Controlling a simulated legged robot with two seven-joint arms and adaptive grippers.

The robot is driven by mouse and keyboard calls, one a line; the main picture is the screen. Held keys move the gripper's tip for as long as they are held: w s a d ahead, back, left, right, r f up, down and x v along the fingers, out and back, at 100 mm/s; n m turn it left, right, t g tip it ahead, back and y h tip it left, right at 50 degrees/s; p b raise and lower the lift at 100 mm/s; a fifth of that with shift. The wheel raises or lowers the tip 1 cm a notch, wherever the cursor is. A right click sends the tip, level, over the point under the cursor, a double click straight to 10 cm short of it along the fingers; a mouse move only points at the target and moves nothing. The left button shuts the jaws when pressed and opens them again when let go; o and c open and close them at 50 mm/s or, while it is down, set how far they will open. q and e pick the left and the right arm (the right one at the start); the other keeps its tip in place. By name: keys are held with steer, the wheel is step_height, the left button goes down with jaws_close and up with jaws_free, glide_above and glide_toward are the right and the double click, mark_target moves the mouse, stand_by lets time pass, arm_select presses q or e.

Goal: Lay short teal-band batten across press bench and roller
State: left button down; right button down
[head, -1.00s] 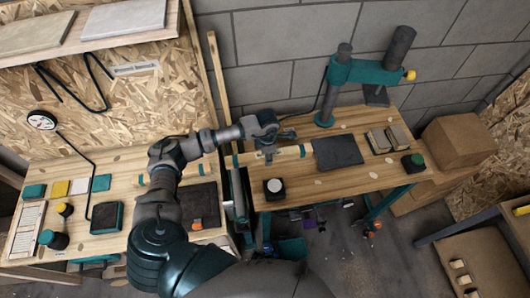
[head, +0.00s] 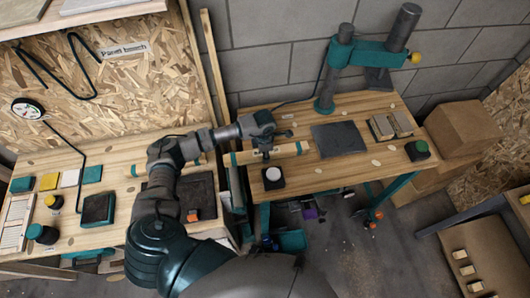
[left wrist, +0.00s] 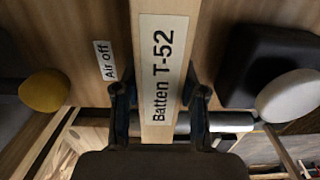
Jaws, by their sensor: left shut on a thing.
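My left gripper (head: 265,155) is shut on a pale wooden batten (head: 283,152) above the near left part of the press bench (head: 335,177). The batten has a teal band by its right end. In the left wrist view the batten (left wrist: 163,95) runs between the fingers (left wrist: 160,115) and carries the label "Batten T-52". The grey roller (left wrist: 230,122) crosses beneath it near the bench edge. I cannot tell whether the batten touches the bench or the roller. My right gripper is not in view.
A black box with a white button (head: 272,177) stands close beside the batten; a yellow knob (left wrist: 45,90) is on its other side. A dark plate (head: 338,140) and the teal press (head: 357,52) lie farther right. The panel bench (head: 110,165) stands left, across a gap.

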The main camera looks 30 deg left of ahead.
arm_select(q)
steer(key=shift+f, duration=0.1)
stand_by(0.6)
steer(key=c, duration=0.6)
jaws_free()
step_height(320, 180, up, 12)
steer(key=shift+f, duration=0.1)
